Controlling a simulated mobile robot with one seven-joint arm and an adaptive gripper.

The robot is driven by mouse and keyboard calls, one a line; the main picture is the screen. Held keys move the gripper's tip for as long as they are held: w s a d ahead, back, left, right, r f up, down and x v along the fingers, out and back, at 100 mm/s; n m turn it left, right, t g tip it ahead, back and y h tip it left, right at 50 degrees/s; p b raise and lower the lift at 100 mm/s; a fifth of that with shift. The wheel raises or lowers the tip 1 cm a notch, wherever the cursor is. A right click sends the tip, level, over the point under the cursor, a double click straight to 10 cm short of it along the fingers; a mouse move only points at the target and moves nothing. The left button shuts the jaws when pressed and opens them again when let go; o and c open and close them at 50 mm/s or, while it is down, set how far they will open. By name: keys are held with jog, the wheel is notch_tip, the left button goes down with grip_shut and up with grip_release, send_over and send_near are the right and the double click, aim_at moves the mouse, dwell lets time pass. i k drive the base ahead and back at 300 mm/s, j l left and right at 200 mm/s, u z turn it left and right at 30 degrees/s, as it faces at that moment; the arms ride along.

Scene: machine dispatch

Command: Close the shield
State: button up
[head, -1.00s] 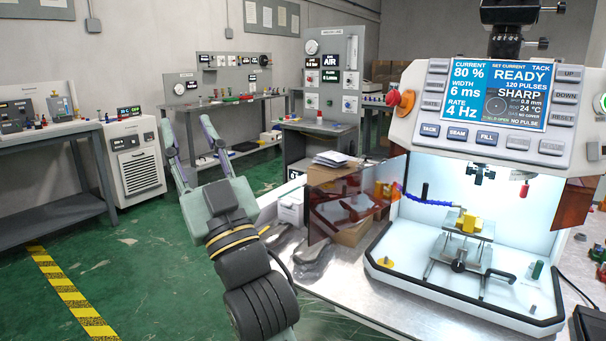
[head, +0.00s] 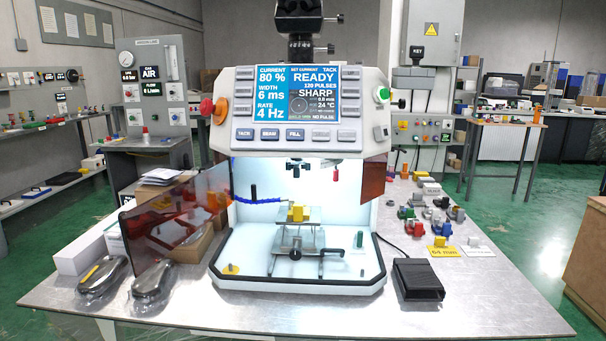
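The welding machine (head: 298,148) stands in the middle of the table with its front chamber open. A see-through amber shield panel (head: 165,215) stands swung out at the chamber's left side, angled toward the front left. Another amber panel (head: 373,176) shows at the chamber's right edge. Inside the lit chamber, a small yellow part (head: 298,213) sits on a metal stand (head: 300,240). The machine's screen (head: 299,95) reads READY, with a small line at the bottom that is hard to read. My gripper is not in view.
Two clear-wrapped dark items (head: 152,285) lie in front of the left panel. A white box (head: 82,252) and cardboard box (head: 190,245) stand near it. A black pedal (head: 418,280) lies right of the machine, with several small coloured parts behind. The table's front right is bare.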

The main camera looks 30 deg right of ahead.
aim_at(150, 230)
jog(key=j+z, duration=0.1)
jog(key=z, duration=0.75)
jog(key=j+z, duration=0.9)
jog(key=j, duration=0.15)
jog(key=k+j+z, duration=0.1)
jog(key=j, duration=0.3)
jog(key=k+j+z, duration=0.15)
jog(key=j, duration=0.2)
jog(key=k+j+z, duration=0.1)
jog(key=j, duration=0.3)
jog(key=k+j, duration=0.1)
jog(key=j, duration=0.25)
jog(key=k+j, duration=0.15)
jog(key=j, duration=0.25)
jog(key=k+j, duration=0.1)
jog(key=j, duration=0.25)
jog(key=j+u, duration=0.3)
jog(key=j, duration=0.35)
